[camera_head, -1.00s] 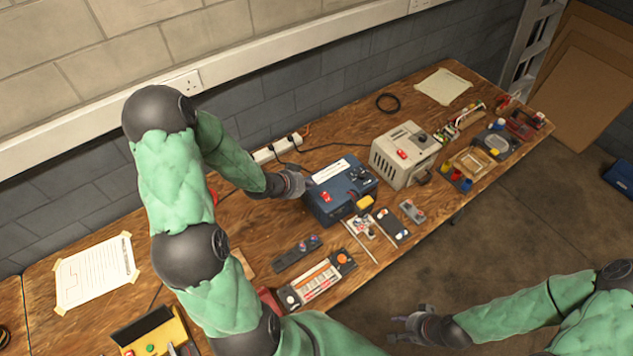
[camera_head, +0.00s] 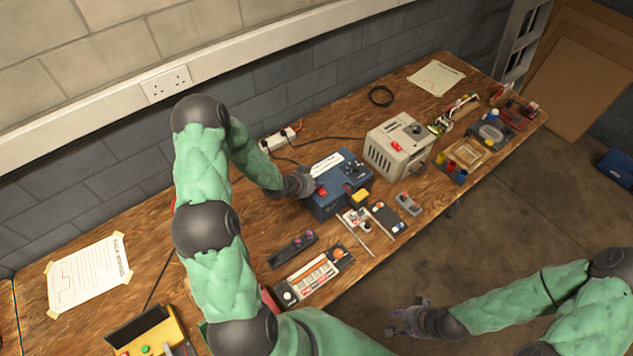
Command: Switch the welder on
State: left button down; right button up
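A blue box (camera_head: 338,204) with a white label, a red switch (camera_head: 321,191), dark knobs and a yellow part stands mid-bench. A grey vented box (camera_head: 383,153) with a red switch (camera_head: 397,147) and a dark knob stands to its right. I cannot read which one is the welder. My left gripper (camera_head: 305,183) is at the blue box's left side, close to its red switch; contact cannot be made out. Its fingers are too small and dark to judge. My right gripper (camera_head: 405,314) is open and empty, over the floor off the bench's front edge.
A power strip (camera_head: 279,140) and cables lie behind the blue box. Small electronic parts and a pencil-like rod (camera_head: 358,238) lie in front. A yellow box (camera_head: 150,338) is at lower left. Taped papers (camera_head: 88,272) lie on the bench. Bare wood shows behind the grey box.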

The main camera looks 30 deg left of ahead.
dwell(0.3)
pick_arm(q)
jog(key=shift+w+a+f+b, duration=0.1)
jog(key=shift+a+f+b, duration=0.2)
jog(key=shift+f+b, duration=0.5)
jog(key=shift+a+r+b, duration=0.15)
jog(key=shift+b, duration=0.25)
